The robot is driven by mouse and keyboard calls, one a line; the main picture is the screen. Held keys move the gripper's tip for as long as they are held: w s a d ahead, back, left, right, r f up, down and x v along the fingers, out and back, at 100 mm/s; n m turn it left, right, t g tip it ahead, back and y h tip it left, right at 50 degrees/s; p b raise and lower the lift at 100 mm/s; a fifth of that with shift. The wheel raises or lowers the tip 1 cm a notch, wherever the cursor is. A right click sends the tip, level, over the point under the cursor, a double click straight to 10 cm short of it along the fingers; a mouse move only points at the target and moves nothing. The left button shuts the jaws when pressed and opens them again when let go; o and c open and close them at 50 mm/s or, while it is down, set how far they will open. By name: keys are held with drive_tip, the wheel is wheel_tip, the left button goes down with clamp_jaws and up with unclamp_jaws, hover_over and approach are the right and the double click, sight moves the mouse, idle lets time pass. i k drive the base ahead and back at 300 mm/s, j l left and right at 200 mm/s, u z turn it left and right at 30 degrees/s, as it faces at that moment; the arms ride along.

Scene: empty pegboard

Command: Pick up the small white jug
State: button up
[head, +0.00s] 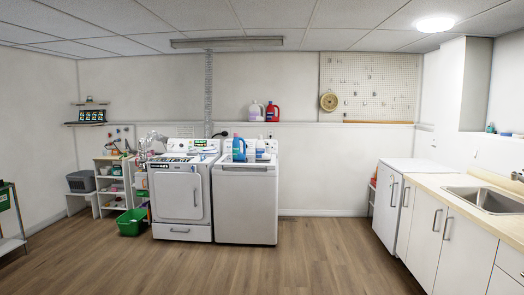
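A white jug (256,111) stands upright on the wall ledge behind the washer, beside a red jug (272,111). Another small white container (261,148) stands on top of the washer (245,200), to the right of a blue jug (239,148). Both white things are small and far off, so I cannot tell which is the small white jug. My gripper is not in view.
A dryer (182,195) stands left of the washer, with a green bin (132,222) on the floor beside it. Shelves (113,185) stand further left. A counter with a sink (490,200) runs along the right. The wooden floor (300,265) in front is clear.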

sight(260, 153)
drive_tip(key=i+u, duration=0.1)
drive_tip(key=i, duration=6.3)
drive_tip(key=i+u, duration=0.2)
drive_tip(key=i, duration=0.9)
